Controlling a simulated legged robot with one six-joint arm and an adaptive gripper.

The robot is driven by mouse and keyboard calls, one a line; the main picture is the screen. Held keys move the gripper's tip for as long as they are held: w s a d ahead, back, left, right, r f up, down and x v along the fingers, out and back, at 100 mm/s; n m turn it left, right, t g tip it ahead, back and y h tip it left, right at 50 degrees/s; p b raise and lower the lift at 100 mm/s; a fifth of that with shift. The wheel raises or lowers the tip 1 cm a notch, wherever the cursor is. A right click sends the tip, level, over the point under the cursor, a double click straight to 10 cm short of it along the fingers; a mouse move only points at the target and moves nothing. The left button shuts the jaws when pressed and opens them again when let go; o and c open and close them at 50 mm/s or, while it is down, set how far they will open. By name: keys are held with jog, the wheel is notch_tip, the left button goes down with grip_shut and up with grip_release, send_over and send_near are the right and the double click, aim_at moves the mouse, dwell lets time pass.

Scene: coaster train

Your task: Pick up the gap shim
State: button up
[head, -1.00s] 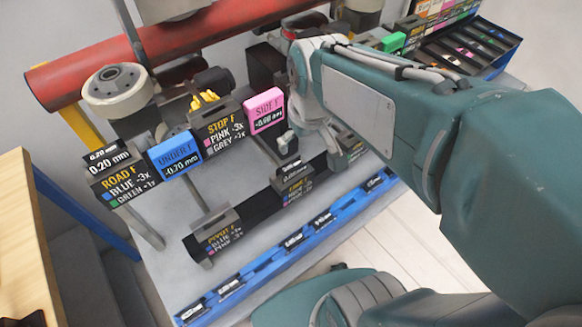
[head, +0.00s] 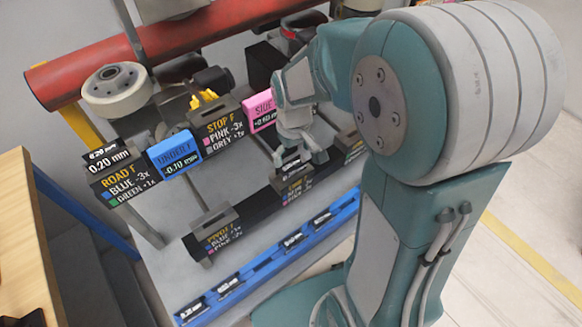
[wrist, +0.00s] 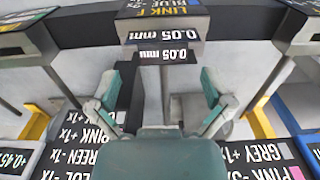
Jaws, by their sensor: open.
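My gripper (head: 304,152) is open, its fingers pointing down over the rack. In the wrist view its two fingertips (wrist: 160,92) stand apart with nothing held between them. Just beyond them is a small black tile marked 0.05 mm (wrist: 167,57), in front of the box labelled LINK F (wrist: 163,28). That box carries a similar 0.05 mm label. Which piece is the gap shim I cannot tell for sure; the small tile looks most like it. In the head view the LINK F box (head: 294,187) sits just below my gripper, its top partly covered by the fingers.
Close by stand a pink SIDE F block (head: 262,110), a STOP F box (head: 220,130), a blue UNDER F block (head: 174,153), a ROAD F box (head: 127,180) and a PIVOT F box (head: 213,232). A blue rail (head: 262,270) with black tiles runs along the front. A red tube (head: 180,42) lies behind.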

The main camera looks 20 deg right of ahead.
aim_at(291, 164)
jog(key=f, duration=0.4)
jog(key=shift+a+f, duration=0.2)
jog(key=shift+f, duration=0.15)
jog(key=c, duration=1.1)
jog(key=shift+w+r, duration=0.1)
jog(key=shift+r, duration=0.45)
notch_tip(291, 164, up, 2)
jog(key=shift+r, duration=0.2)
jog(key=shift+s+a+r, duration=0.65)
jog(key=shift+s+r, duration=1.6)
jog(key=shift+r, duration=0.1)
jog(key=shift+s+a+r, duration=0.7)
jog(key=shift+s+r, duration=1.55)
jog(key=shift+r, duration=0.15)
jog(key=shift+s+a+r, duration=0.65)
jog(key=shift+s+r, duration=1.6)
jog(key=shift+r, duration=0.1)
